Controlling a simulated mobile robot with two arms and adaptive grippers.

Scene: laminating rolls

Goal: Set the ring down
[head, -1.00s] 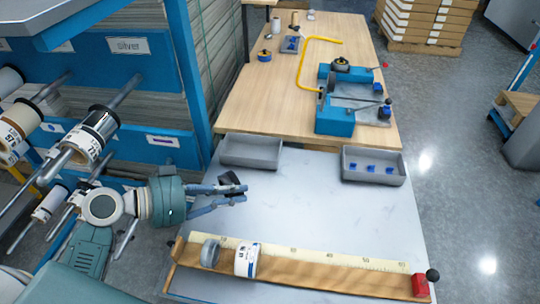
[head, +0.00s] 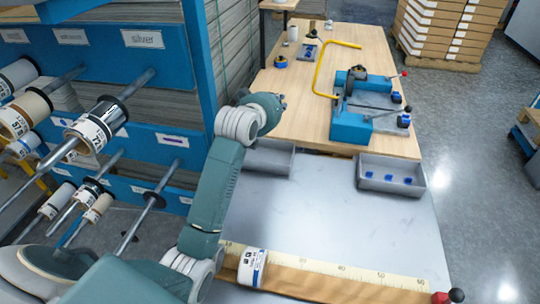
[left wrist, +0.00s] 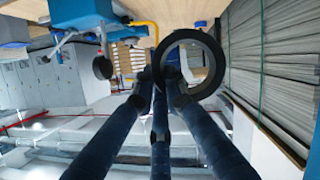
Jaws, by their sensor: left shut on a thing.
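The ring (left wrist: 219,65) is black and shows in the left wrist view at the ends of my fingers, with its open middle facing the camera. My left gripper (left wrist: 160,78) is shut on it. In the head view my left arm reaches forward past the left grey tray, and the gripper (head: 281,101) is over the near left part of the wooden table (head: 305,115). My own wrist mostly hides the gripper there, and I cannot make out the ring in that view. My right gripper is not in view.
A blue device (head: 350,127) and a yellow bar (head: 317,73) are on the wooden table. A grey tray (head: 272,161) is partly behind my arm; another tray (head: 390,187) holds small blue pieces. A white roll (head: 252,267) is at the ruler board. Blue shelving (head: 203,60) stands left.

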